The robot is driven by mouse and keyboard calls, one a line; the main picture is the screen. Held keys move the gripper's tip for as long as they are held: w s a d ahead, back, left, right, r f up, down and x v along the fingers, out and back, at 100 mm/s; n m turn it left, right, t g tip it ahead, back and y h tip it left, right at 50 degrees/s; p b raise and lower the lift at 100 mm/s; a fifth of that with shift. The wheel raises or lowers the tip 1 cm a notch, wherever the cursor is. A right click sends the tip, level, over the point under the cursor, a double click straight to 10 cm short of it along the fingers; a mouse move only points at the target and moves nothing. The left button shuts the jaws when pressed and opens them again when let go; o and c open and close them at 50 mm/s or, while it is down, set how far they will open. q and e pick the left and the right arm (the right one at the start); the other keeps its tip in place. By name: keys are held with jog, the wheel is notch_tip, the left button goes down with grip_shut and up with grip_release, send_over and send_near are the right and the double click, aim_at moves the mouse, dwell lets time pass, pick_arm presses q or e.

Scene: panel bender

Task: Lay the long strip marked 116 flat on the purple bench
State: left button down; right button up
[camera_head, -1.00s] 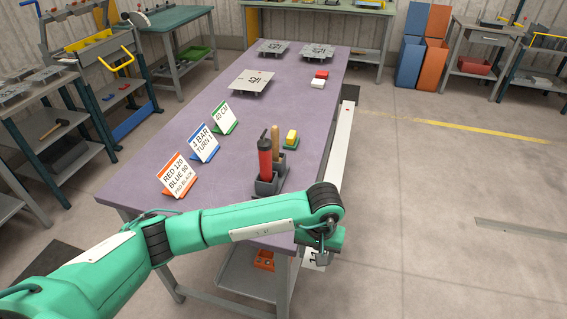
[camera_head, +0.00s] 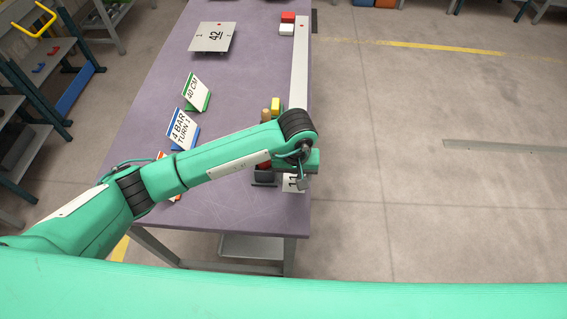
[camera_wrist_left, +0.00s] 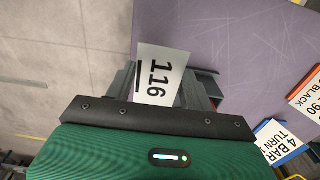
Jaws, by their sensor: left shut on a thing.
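The long pale strip marked 116 (camera_head: 299,75) runs along the right edge of the purple bench (camera_head: 235,90) in the head view. My left gripper (camera_head: 303,182) is shut on its near end. In the left wrist view the end of the strip (camera_wrist_left: 160,75), with the black 116 on it, sits between the fingers of my left gripper (camera_wrist_left: 158,98). The strip overlaps the bench edge in the picture. I cannot tell whether it touches the bench top or hangs just above it. My arm hides part of its near length. My right gripper is out of view.
A metal plate marked 42 (camera_head: 212,37), a red block (camera_head: 288,17) and a white block (camera_head: 286,30) are on the bench. The green 40 CM sign (camera_head: 196,92) and blue 4 BAR sign (camera_head: 183,128) stand left. A yellow-topped item (camera_head: 276,104) is close to the strip.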

aim_at(294, 198)
pick_arm(q)
jog(key=shift+s+d+f, duration=0.15)
jog(key=shift+s+d, duration=0.1)
jog(key=shift+d, duration=0.1)
jog(key=shift+s+d+f, duration=0.1)
jog(key=shift+s+f, duration=0.05)
jog(key=shift+f, duration=0.1)
jog(key=f+b, duration=0.1)
jog(key=f, duration=0.1)
jog(key=f+b, duration=0.1)
jog(key=f, duration=0.1)
jog(key=f+b, duration=0.1)
jog(key=f, duration=0.1)
jog(key=shift+w+a, duration=0.3)
jog(key=shift+w, duration=0.05)
jog(key=shift+s+f+b, duration=0.1)
jog(key=shift+f+b, duration=0.15)
jog(key=shift+b, duration=0.35)
jog(key=shift+f, duration=0.3)
jog(key=shift+c, duration=2.3)
grip_release()
